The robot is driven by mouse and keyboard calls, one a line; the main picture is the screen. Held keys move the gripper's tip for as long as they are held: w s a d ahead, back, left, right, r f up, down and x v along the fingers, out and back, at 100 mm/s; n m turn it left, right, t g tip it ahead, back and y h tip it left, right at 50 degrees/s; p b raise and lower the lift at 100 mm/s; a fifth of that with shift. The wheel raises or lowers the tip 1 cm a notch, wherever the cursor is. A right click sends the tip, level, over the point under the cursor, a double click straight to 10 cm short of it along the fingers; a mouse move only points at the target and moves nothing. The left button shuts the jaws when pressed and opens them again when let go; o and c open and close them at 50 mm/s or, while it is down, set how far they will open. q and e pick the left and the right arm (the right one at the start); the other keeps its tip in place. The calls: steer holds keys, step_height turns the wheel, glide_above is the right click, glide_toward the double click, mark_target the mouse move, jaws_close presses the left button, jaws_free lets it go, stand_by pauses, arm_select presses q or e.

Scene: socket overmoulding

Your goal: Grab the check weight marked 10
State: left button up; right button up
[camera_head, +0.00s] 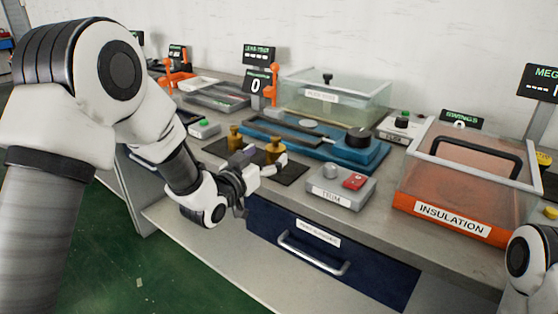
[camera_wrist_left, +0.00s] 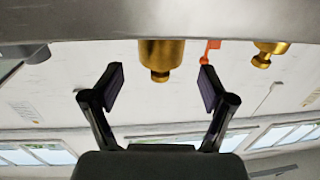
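Two brass check weights stand on a dark mat: the near one (camera_head: 274,151) and the one further left (camera_head: 235,139). Their markings cannot be read, so I cannot tell which is the 10. My left gripper (camera_head: 258,166) is beside the near weight, at the front of the mat. In the left wrist view, which is upside down, the fingers of the left gripper (camera_wrist_left: 160,88) are spread with nothing between the tips. One brass weight (camera_wrist_left: 160,58) is ahead between them, and another (camera_wrist_left: 268,52) is off to the right. My right gripper is out of view.
A blue fixture (camera_head: 320,142) lies behind the weights. A grey TRIM box (camera_head: 340,187) is to their right, and an orange-based INSULATION case (camera_head: 452,215) is further right. A blue drawer (camera_head: 330,255) is below the bench edge.

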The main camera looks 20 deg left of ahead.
mark_target(270, 152)
arm_select(q)
steer(key=x, duration=0.4)
steer(key=shift+w+d+f, duration=0.1)
steer(key=shift+w+f, duration=0.1)
steer(key=shift+w, duration=0.15)
steer(key=shift+s, duration=0.1)
steer(key=shift+c, duration=1.1)
jaws_close()
steer(key=shift+r, duration=0.15)
